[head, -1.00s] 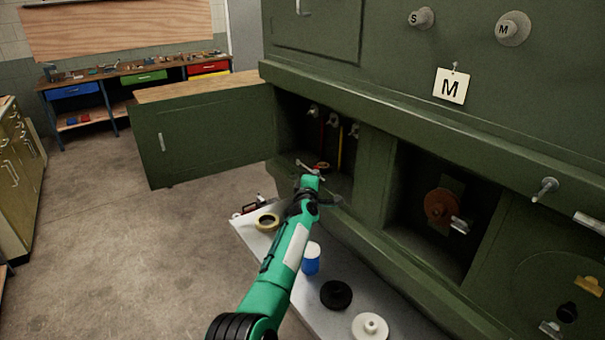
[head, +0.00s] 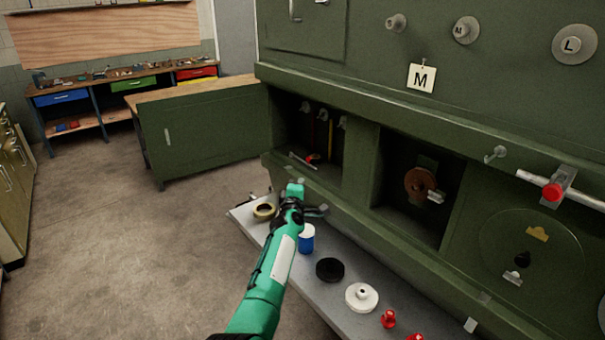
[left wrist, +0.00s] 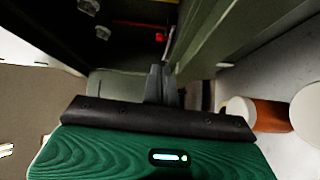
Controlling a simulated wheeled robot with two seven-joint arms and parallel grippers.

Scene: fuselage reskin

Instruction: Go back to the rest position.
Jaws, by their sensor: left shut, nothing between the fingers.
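My left gripper (head: 316,211) is at the end of my green arm, in front of the green machine (head: 340,205) and above the grey shelf (head: 335,297). In the left wrist view its two dark fingers (left wrist: 163,84) are together with nothing between them. They point toward the dark compartment (head: 285,140) with the hanging tools, and no contact shows. My right gripper is not in view.
On the shelf stand a tape roll (head: 264,211), a blue-and-white container (head: 306,239), a black disc (head: 330,270), a white flanged part (head: 361,297) and red knobs (head: 388,318). A silver rod with a red collar (head: 553,192) juts out right. Floor at left is clear.

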